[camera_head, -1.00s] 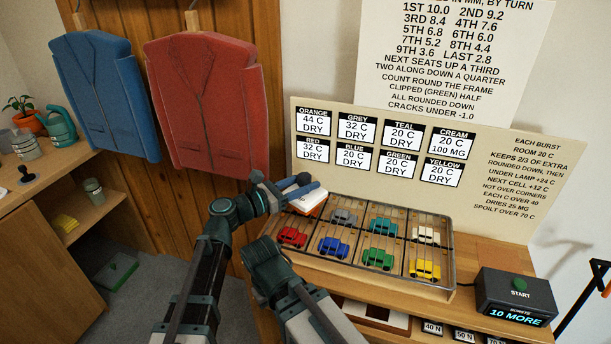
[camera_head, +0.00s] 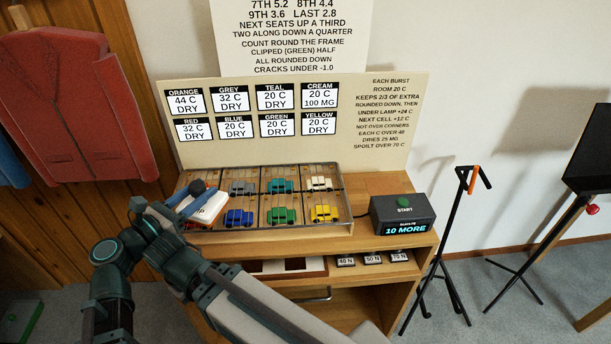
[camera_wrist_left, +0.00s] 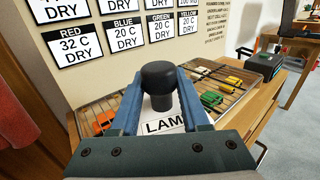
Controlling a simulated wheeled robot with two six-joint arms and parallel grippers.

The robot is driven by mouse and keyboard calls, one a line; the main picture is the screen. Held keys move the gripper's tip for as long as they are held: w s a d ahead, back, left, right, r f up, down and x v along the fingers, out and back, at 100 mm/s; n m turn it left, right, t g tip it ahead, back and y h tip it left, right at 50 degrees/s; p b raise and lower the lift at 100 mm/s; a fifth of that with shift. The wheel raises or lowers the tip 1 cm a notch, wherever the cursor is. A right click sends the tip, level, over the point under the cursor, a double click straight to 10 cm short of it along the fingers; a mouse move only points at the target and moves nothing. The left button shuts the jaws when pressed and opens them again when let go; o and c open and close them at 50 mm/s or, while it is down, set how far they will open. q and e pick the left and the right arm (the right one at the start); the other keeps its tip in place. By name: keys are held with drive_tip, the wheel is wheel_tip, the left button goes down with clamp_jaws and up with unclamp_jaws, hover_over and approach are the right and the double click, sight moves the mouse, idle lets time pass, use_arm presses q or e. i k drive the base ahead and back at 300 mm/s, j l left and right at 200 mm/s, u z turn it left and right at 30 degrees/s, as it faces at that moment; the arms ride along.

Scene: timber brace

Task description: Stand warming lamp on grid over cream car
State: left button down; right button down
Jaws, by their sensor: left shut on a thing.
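My right gripper is not in view.
Grey (camera_head: 242,188), teal (camera_head: 283,186), blue (camera_head: 238,217), green (camera_head: 283,215) and yellow (camera_head: 325,213) cars fill other cells. A sign board (camera_head: 390,125) stands behind the tray. A START box reading "10 MORE" (camera_head: 403,214) stands to the right.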

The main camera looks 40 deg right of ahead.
sight(320, 176)
drive_tip(key=k+l+z, duration=0.4)
drive_tip(key=l, duration=0.2)
drive_tip(key=l+z, duration=0.2)
drive_tip(key=k+l+z, duration=0.25)
drive_tip(key=l, duration=0.25)
drive_tip(key=l+z, duration=0.2)
drive_tip(key=i+l, duration=0.05)
drive_tip(key=l, duration=0.05)
